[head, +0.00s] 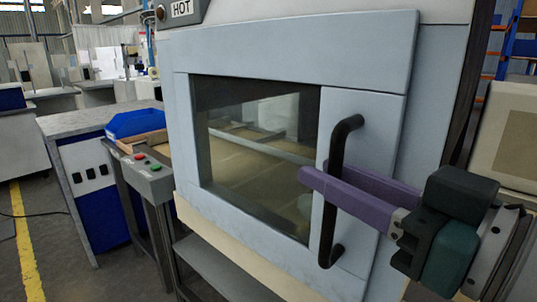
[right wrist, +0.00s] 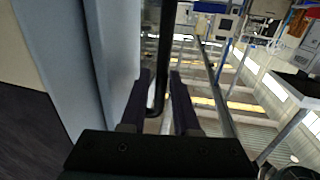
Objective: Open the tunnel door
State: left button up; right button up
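The tunnel door (head: 365,110) is a pale blue-grey panel with a dark-framed window, and it looks closed. Its black bar handle (head: 328,235) runs upright along the right side. My right gripper (head: 320,182) has purple fingers and reaches in from the right at the handle's middle. The near finger hides part of the bar. In the right wrist view the handle (right wrist: 158,95) passes between the two fingers (right wrist: 160,78), with a small gap visible beside it, so the gripper looks open around the bar. My left gripper is not in view.
A control box (head: 150,176) with red and green buttons stands left of the door. A blue bin (head: 135,122) sits behind it. A grey-topped cabinet (head: 85,122) stands farther left. Open floor with a yellow line (head: 24,240) lies at the far left.

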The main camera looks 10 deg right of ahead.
jog(key=shift+x, duration=1.7)
jog(key=shift+c, duration=0.2)
grip_shut()
